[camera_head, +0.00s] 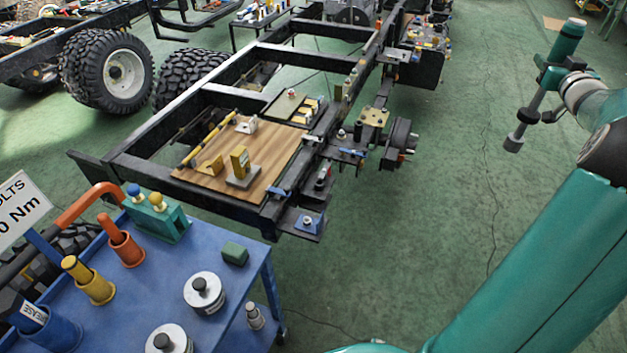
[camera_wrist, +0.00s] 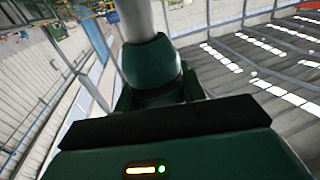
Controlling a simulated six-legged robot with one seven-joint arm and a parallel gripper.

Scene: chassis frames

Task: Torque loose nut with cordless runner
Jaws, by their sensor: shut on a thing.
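The cordless runner (camera_head: 567,42) has a teal body and a grey shaft ending in a dark socket (camera_head: 514,143). My gripper (camera_head: 553,78) is shut on it at the upper right, in the air above the green floor, well right of the chassis frame (camera_head: 345,95). The shaft is tilted, socket end low. In the wrist view the runner's teal body (camera_wrist: 95,150) fills the lower part, with a lit yellow bar and a green light. Small nuts and fittings sit on the chassis brackets, one on a blue bracket (camera_head: 308,222); I cannot tell which nut is loose.
A blue cart (camera_head: 130,290) at the lower left carries cups, a teal holder (camera_head: 157,218), round grey weights and a sign reading "0 Nm". A wooden board (camera_head: 215,180) with yellow parts lies across the frame. Tires (camera_head: 105,68) stand at the upper left. Floor right of the frame is clear.

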